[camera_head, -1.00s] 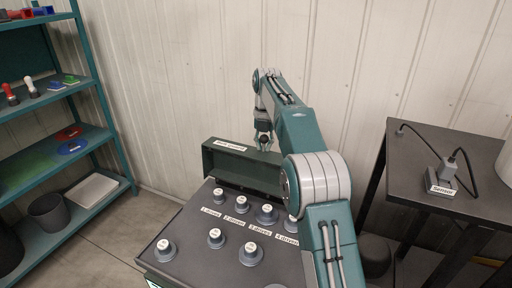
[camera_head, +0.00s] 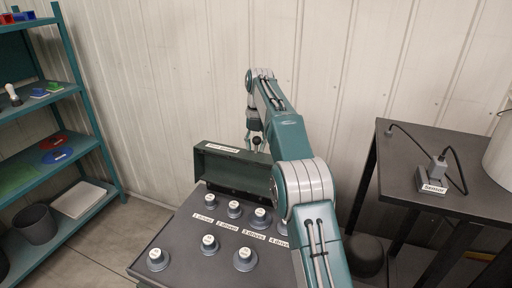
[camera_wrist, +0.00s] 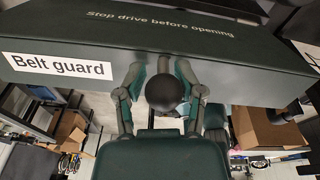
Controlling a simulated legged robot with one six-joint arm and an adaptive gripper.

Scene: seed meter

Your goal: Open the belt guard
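The belt guard is a long dark green box (camera_head: 238,172) at the back edge of the machine's dark top. In the wrist view its face (camera_wrist: 215,62) fills the upper part, with a white "Belt guard" label and "Stop drive before opening" lettering. A round black knob (camera_wrist: 164,92) stands out from its lower middle. My gripper (camera_wrist: 162,76) has one finger on each side of the knob and looks shut on it; the contact surfaces are partly hidden behind the knob. In the head view my gripper (camera_head: 256,144) is just behind the guard's top edge.
Several grey knobs (camera_head: 245,258) stand on the machine's top, in front of the guard. A dark table (camera_head: 465,195) with a "Sensor" block (camera_head: 432,180) and cable is on the right. Teal shelves (camera_head: 88,142) stand on the left. A pale panelled wall (camera_head: 180,80) rises behind.

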